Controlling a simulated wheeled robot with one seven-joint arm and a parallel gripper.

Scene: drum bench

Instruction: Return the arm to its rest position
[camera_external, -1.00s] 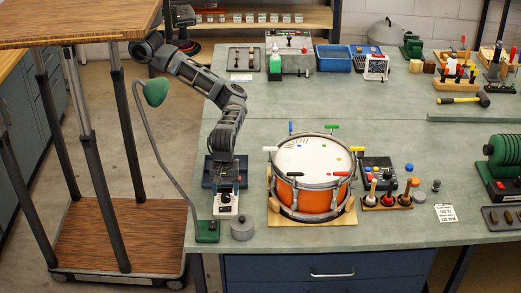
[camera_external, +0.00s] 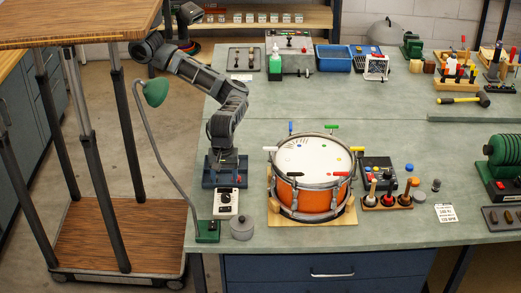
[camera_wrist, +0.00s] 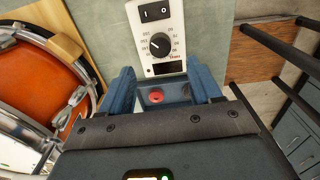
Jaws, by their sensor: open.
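My arm (camera_external: 207,80) reaches from the upper left over the bench and bends down at its wrist. My gripper (camera_wrist: 165,95) points down, open and empty, with its two blue fingers apart in the wrist view. It is over a blue box (camera_external: 210,182) at the left side of the bench. A red button (camera_wrist: 156,96) shows between the fingers. A white control unit with a black dial (camera_external: 227,202) stands just in front of it; it also shows in the wrist view (camera_wrist: 158,40). I cannot tell whether the fingers touch the box.
An orange drum (camera_external: 311,195) stands on a wooden board to the right. A green lamp (camera_external: 155,92) on a curved stem and a wooden-topped cart (camera_external: 80,25) are on the left. A grey pot (camera_external: 242,229) is near the front edge. Bare bench lies behind the drum.

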